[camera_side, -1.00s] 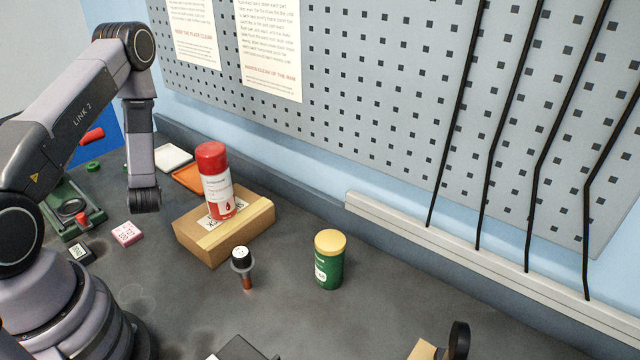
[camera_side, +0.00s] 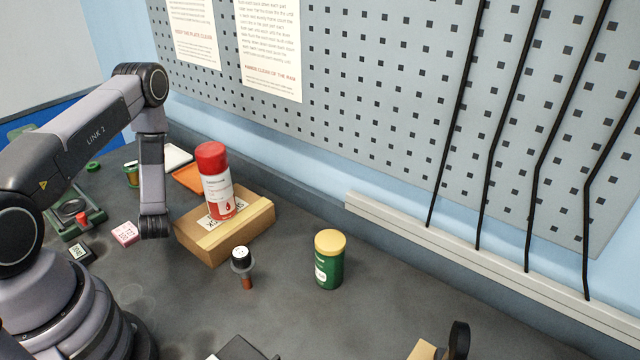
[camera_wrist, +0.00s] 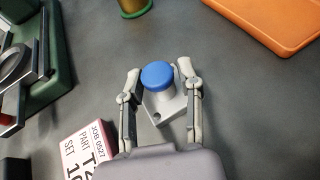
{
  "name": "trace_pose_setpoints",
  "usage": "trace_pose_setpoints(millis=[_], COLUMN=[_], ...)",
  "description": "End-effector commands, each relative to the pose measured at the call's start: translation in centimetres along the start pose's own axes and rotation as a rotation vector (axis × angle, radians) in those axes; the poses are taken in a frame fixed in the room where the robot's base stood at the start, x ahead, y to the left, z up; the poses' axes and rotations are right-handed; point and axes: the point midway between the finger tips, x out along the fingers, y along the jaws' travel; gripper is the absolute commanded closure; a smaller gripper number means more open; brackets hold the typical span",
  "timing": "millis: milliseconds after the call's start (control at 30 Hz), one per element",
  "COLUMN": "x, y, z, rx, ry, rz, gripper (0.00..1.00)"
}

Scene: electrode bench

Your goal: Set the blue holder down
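The blue holder has a round blue top (camera_wrist: 157,75) on a grey post with a pale square base (camera_wrist: 165,107). It shows in the wrist view, between the two fingers of my gripper (camera_wrist: 159,70). In the side view my arm hides the holder and the fingers.
A pink label block (camera_wrist: 88,150) lies left of my gripper, near a green fixture (camera_wrist: 45,75). An orange tray (camera_wrist: 268,18) and a green-rimmed tin (camera_wrist: 133,8) are beyond. A cardboard box (camera_side: 255,229) with a red-capped can (camera_side: 217,183) stands right of my arm.

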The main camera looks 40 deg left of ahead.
Motion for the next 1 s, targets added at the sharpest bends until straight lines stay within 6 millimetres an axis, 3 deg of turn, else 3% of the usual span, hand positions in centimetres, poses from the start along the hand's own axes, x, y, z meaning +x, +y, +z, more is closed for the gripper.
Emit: trace_pose_setpoints(millis=[100, 467, 567, 1000], x=[0.0, -0.2, -1.5, -10.5], y=[0.0, 0.0, -0.1, -0.1], z=[0.0, 0.5, 0.3, 0.3], rx=[0.0, 0.0, 0.004, 0.005], ry=[0.0, -0.001, 0.002, 0.003], rz=[0.0, 0.0, -0.003, -0.005], gripper=[0.47, 0.47, 0.47, 0.47])
